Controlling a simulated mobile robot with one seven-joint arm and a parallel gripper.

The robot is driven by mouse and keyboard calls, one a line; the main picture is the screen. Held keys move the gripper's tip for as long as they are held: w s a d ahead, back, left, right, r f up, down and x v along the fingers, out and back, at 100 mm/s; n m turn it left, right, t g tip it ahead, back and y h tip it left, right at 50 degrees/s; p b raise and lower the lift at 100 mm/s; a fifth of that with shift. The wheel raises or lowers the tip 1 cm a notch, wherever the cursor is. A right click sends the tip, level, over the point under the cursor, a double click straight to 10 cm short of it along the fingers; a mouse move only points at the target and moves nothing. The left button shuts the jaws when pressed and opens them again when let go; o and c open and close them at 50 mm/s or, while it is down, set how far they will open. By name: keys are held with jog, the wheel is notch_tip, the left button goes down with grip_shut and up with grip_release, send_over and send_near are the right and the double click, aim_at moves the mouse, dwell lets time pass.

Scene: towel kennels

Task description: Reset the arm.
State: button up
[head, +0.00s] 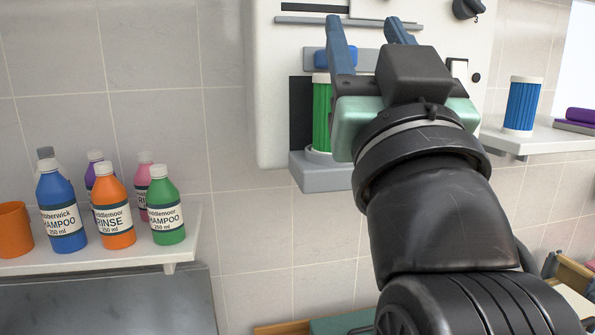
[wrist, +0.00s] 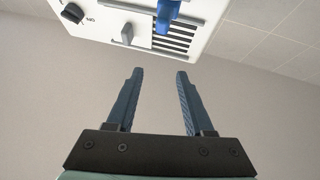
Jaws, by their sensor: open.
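My gripper (head: 370,40) is raised in front of a white wall unit (head: 268,110) in the head view. Its two blue fingers are apart with nothing between them. In the wrist view, the gripper (wrist: 157,75) is also open and empty, with plain wall behind the fingers. The unit's panel (wrist: 215,18) shows at the top of the wrist view, upside down, with a dark knob, slots and a blue part. My arm hides part of the unit in the head view.
A green ribbed cylinder (head: 321,115) stands on the unit's grey ledge (head: 320,180), close behind my gripper. A blue ribbed cylinder (head: 521,105) stands on the right shelf (head: 545,138). Several bottles, including a green one (head: 165,210), and an orange cup (head: 14,230) occupy the left shelf (head: 190,240).

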jog(key=s+a+t, duration=0.2)
jog(key=s+a, duration=0.4)
jog(key=s, duration=0.2)
jog(key=shift+s+a+f+t, duration=0.2)
jog(key=shift+s+f+t, duration=0.1)
jog(key=shift+s, duration=0.05)
dwell(1.1)
